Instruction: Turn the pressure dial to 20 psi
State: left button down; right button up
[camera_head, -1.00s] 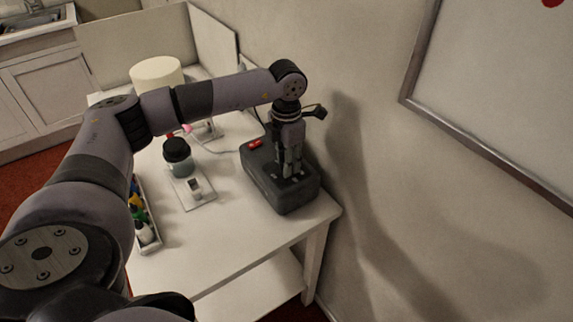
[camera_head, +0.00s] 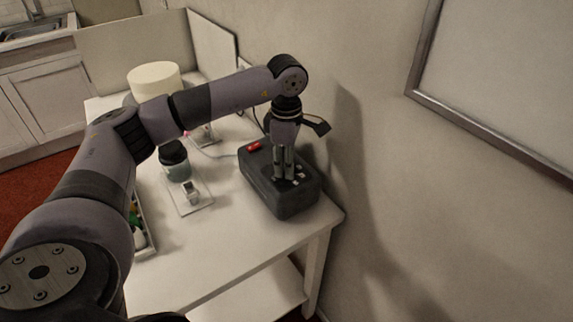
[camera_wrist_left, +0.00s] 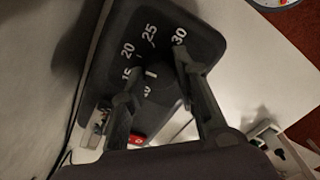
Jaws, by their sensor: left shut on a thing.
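The dark grey compressor box (camera_head: 262,185) sits on the white table near the wall, with a red switch (camera_head: 254,146) on top. My left gripper (camera_head: 284,178) points down onto its top face. In the left wrist view, the printed numbers 15, 20, 25 and 30 curve around the dark pressure dial (camera_wrist_left: 153,76), which carries a small white mark. The left gripper's fingers (camera_wrist_left: 157,68) stand on either side of the dial, shut on it. Another number near the left finger is partly hidden. Which number the mark points to is hard to tell. My right gripper is out of view.
A dark-lidded jar (camera_head: 178,163) and a small clear-based stand (camera_head: 191,192) are left of the box. A tray of coloured bottles (camera_head: 139,225) lies further left. A pale cake (camera_head: 154,79) is at the back. The wall is close on the right.

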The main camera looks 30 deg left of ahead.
pick_arm(q)
jog(key=shift+m, duration=0.5)
jog(key=c, duration=1.2)
grip_release()
jog(key=shift+c, duration=0.2)
notch_tip(320, 180, up, 12)
